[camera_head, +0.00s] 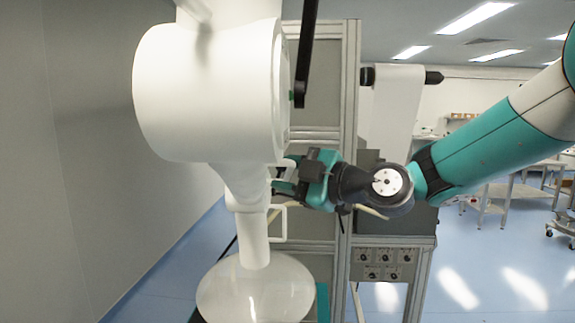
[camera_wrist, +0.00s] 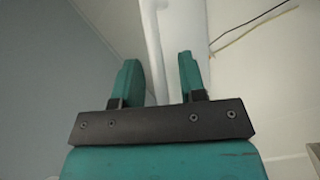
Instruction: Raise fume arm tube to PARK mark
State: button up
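The fume arm tube (camera_head: 255,232) is white and hangs upright at left centre of the head view, below a large white drum-shaped joint (camera_head: 205,92). A clear dome hood (camera_head: 255,290) is at its lower end. A white loop handle (camera_head: 278,222) sticks out from the tube's right side. My gripper (camera_head: 282,187) is at the tube's right side, above this handle. In the wrist view my gripper (camera_wrist: 160,80) has its two teal fingers apart, with white tubing (camera_wrist: 180,30) beyond and between them. Contact cannot be told. No legible PARK mark shows.
A metal-framed machine (camera_head: 348,100) stands close behind my gripper, with a white web roll (camera_head: 395,95) and a knob panel (camera_head: 384,264). A dark rod (camera_head: 306,50) hangs beside the drum joint.

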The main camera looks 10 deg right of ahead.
jog(key=shift+c, duration=0.2)
grip_shut()
jog(key=shift+w, duration=0.1)
